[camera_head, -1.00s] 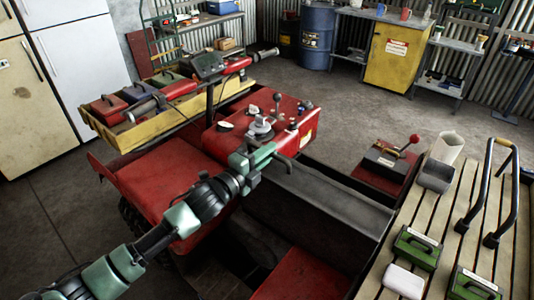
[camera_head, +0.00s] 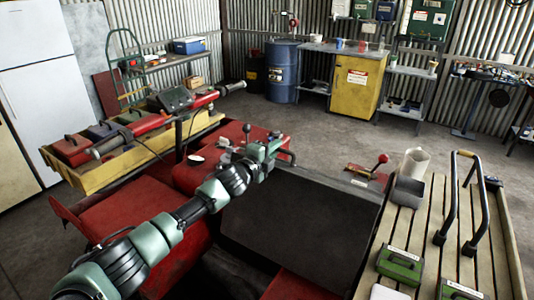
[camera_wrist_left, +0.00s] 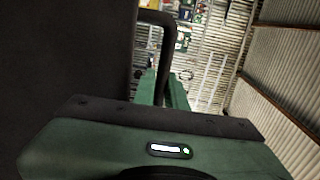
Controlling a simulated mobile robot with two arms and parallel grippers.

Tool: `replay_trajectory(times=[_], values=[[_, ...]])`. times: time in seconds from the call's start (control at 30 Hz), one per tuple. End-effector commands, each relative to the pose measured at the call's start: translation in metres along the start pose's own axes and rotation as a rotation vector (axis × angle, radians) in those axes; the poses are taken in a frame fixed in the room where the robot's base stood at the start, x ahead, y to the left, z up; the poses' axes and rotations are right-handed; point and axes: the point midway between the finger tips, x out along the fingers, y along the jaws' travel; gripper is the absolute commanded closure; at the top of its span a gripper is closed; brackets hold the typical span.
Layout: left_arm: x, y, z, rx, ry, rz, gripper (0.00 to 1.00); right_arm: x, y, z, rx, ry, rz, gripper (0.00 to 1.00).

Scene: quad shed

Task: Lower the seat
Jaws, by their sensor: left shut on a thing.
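The seat (camera_head: 305,215) is a large dark padded panel at the middle of the red quad, seen tilted, with its far edge raised. A dark bar handle (camera_head: 284,155) is at its far left corner. My left gripper (camera_head: 272,148) is at this handle and shut on it. In the left wrist view the green fingers (camera_wrist_left: 164,86) are beside the dark bent handle bar (camera_wrist_left: 158,20), and a dark surface fills the left side. The exact finger contact is hidden. My right gripper is not in view.
The red quad body (camera_head: 150,190) has handlebars (camera_head: 165,125) and a yellow front tray (camera_head: 140,160). A lever with a red knob (camera_head: 383,158) stands right of the seat. A slatted rack (camera_head: 440,215) at right holds green boxes, a jug and a black rail. Bare floor lies behind.

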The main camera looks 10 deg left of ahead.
Motion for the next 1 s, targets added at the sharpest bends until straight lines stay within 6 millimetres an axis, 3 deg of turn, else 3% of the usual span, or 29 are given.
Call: replay_trajectory(times=[0.03,0.3,0.77,0.8,0.83,1.0], values=[[0.006,-0.010,-0.001,-0.005,0.005,-0.002,1.00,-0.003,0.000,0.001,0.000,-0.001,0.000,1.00],[0.022,-0.006,-0.001,-0.012,0.007,0.040,1.00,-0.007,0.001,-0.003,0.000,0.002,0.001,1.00],[0.024,-0.007,-0.002,-0.018,0.009,0.044,1.00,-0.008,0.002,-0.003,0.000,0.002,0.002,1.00],[0.024,-0.007,-0.003,-0.018,0.009,0.043,0.82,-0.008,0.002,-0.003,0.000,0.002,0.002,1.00],[0.024,-0.007,-0.003,-0.018,0.009,0.043,0.79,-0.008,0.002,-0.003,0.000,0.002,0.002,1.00],[0.024,-0.007,-0.003,-0.018,0.009,0.043,0.79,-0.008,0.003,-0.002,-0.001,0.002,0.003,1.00]])
